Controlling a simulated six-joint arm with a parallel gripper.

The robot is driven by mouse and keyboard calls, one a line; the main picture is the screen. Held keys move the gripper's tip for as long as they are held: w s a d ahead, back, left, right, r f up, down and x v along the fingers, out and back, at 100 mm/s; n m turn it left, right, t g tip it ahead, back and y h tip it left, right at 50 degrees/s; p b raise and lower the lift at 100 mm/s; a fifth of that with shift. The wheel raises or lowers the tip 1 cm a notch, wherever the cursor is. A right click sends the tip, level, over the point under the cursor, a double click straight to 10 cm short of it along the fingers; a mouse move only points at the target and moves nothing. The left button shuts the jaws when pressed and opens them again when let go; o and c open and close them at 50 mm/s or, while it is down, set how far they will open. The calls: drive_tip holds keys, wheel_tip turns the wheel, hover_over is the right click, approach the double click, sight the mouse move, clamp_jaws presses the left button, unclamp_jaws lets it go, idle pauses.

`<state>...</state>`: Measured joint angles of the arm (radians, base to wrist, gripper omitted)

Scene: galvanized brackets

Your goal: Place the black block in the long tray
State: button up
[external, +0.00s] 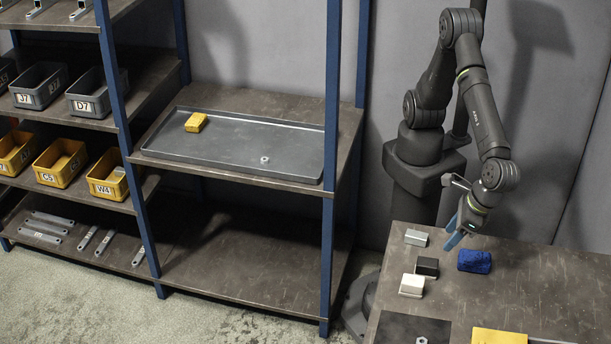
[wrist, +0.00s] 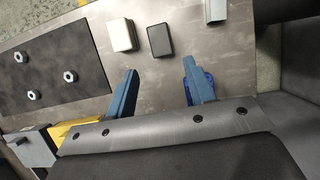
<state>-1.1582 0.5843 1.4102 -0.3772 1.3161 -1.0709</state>
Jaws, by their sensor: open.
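The black block (external: 427,267) lies on the table at the right of the external view, between a white block (external: 411,286) and a grey metal piece (external: 416,238). It also shows in the wrist view (wrist: 160,40), ahead of the fingertips. My gripper (external: 458,238) is open and empty above the table, apart from the black block; its two blue fingers show in the wrist view (wrist: 160,82). The long tray (external: 240,135) is a grey shallow tray on the shelf at the centre left. It holds a yellow block (external: 196,122) and a small nut (external: 265,160).
A blue cloth (external: 474,261) lies right of the black block, partly behind a finger in the wrist view. A dark mat (wrist: 60,75) with several nuts and a yellow item (external: 498,336) lie nearby. Blue shelf posts (external: 331,150) stand in front of the tray's right end.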

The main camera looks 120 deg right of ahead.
approach(429, 262)
drive_tip(key=x, duration=0.4)
drive_tip(key=shift+d+f, duration=0.2)
drive_tip(key=shift+d, duration=0.1)
drive_tip(key=shift+a+x, duration=0.2)
drive_tip(key=shift+x, duration=2.85)
drive_tip(key=shift+c, duration=0.2)
drive_tip(key=c, duration=0.8)
drive_tip(key=shift+r, duration=0.1)
